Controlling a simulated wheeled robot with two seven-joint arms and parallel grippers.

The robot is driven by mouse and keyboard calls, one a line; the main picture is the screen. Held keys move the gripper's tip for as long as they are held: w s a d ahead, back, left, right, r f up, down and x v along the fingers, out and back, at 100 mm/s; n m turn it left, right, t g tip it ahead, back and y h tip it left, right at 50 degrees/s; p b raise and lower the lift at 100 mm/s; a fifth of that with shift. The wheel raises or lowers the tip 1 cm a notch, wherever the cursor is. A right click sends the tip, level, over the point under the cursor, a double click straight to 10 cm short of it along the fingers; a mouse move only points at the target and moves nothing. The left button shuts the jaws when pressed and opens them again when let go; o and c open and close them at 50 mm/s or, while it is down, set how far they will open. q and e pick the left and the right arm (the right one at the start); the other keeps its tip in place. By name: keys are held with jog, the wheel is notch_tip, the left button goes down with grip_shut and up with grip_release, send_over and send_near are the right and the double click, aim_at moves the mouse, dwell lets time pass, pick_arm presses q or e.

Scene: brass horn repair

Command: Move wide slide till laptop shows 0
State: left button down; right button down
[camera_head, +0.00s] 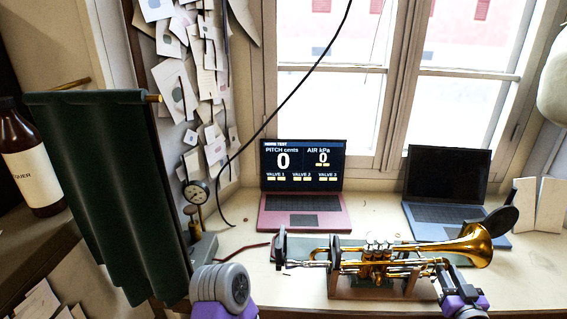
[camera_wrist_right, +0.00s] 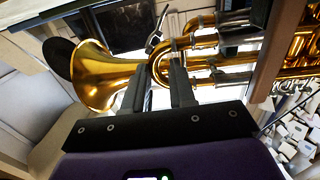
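The pink laptop (camera_head: 302,203) stands open at the back of the bench. Its screen shows PITCH cents 0 and AIR kPa 0. A brass trumpet (camera_head: 470,246) lies level across a wooden stand (camera_head: 338,287), its bell to the right. In the right wrist view, the bell (camera_wrist_right: 98,75) is at left and a curved brass slide (camera_wrist_right: 163,66) is near the fingertips. My right gripper (camera_wrist_right: 160,78) has its fingers apart at that slide; contact is unclear. In the head view the right gripper (camera_head: 442,266) is beside the trumpet's right part. My left gripper's fingers are not visible.
A dark-screened blue laptop (camera_head: 445,213) stands behind the bell. A round gauge (camera_head: 198,193) is at the bench's left, near a dark green cloth (camera_head: 100,190) on a rail. A brown bottle (camera_head: 32,170) stands far left. A black cable hangs across the window.

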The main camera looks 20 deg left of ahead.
jog(key=c, duration=0.8)
grip_release()
jog(key=shift+c, duration=0.2)
